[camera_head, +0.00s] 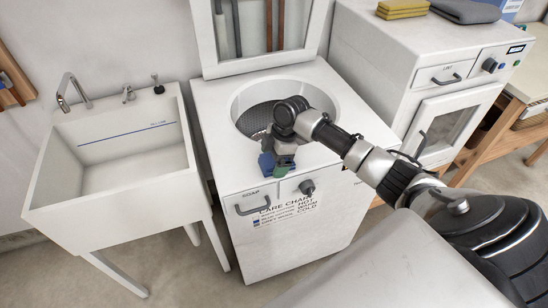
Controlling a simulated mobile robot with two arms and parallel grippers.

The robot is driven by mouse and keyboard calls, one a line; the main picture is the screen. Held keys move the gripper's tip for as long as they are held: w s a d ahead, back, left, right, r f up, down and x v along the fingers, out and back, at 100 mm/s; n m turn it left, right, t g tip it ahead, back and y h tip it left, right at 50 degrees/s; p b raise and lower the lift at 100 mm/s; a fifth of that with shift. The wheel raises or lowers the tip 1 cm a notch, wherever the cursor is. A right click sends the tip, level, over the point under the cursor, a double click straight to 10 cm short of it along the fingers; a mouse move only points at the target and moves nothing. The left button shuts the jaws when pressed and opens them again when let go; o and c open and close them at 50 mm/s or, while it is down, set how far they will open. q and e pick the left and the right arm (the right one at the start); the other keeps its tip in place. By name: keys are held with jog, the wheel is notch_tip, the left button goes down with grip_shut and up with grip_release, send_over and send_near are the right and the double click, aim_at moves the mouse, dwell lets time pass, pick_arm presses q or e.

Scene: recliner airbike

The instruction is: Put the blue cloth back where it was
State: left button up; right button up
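My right arm reaches in from the right, and my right gripper (277,165) is over the front rim of the top-loading washer (225,100). Small blue and green patches show at the gripper's end. I cannot tell whether they are finger parts or something held, nor whether the fingers are open or shut. A folded grey-blue cloth (466,10) lies on top of the white dryer at the upper right, far from the gripper. No other clearly blue cloth shows. The arm hides part of the drum opening (262,118). My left gripper is not in view.
The washer's lid (262,60) stands raised. A white sink (128,150) is at left, looking empty. Folded yellow cloths (402,9) lie on the dryer (375,45), with a blue-and-white box (512,8) behind. A wooden table (532,85) is at right.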

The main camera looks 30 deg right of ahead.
jog(key=b+v, duration=0.1)
jog(key=v, duration=1.1)
jog(key=shift+r, duration=0.2)
dwell(0.3)
